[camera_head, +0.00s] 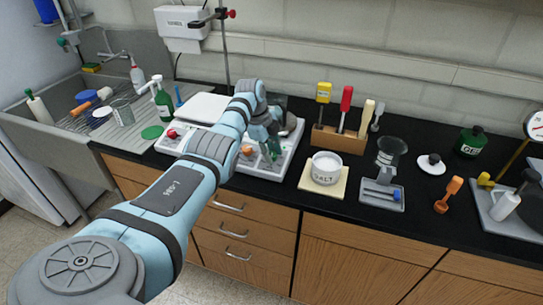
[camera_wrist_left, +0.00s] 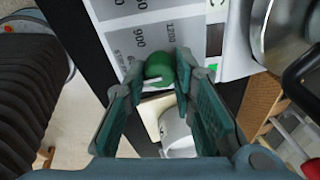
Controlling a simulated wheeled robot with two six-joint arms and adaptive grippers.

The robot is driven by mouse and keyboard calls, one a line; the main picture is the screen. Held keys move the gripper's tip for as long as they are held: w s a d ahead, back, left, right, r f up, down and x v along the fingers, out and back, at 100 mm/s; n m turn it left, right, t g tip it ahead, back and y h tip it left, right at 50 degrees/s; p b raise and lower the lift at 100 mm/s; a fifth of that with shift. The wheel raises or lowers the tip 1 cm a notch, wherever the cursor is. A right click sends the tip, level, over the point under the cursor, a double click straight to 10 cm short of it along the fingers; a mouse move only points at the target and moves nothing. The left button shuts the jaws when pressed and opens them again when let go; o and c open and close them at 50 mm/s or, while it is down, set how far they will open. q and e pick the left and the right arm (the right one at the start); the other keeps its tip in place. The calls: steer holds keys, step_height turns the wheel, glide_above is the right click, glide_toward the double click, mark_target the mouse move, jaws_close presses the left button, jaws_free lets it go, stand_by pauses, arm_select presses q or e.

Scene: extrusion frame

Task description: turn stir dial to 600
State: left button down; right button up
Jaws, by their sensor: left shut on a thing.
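The green stir dial (camera_wrist_left: 160,68) sits between the fingertips of my left gripper (camera_wrist_left: 158,75) in the left wrist view. The gripper is shut on it. A white mark shows on the dial's lower side; which number it points to I cannot tell. Printed scale numbers, including 900 and 1,200, show on the panel (camera_wrist_left: 140,32) next to it. In the head view my left gripper (camera_head: 272,148) reaches down over the front of the grey hotplate unit (camera_head: 203,146), and the arm hides part of the unit. My right gripper is not in view.
Right of the unit, a white salt tub (camera_head: 326,168) stands on a pale pad. Behind it is a wooden rack (camera_head: 340,139) with upright tools. A red knob (camera_head: 172,134) and an orange knob (camera_head: 247,150) are left of the gripper. A sink (camera_head: 75,120) lies left.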

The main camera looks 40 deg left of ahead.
arm_select(q)
steer(key=shift+m, duration=0.5)
steer(key=c, duration=1.3)
jaws_free()
steer(key=shift+w, duration=0.1)
steer(key=shift+c, duration=0.2)
steer(key=v, duration=1.2)
steer(key=shift+w, duration=0.1)
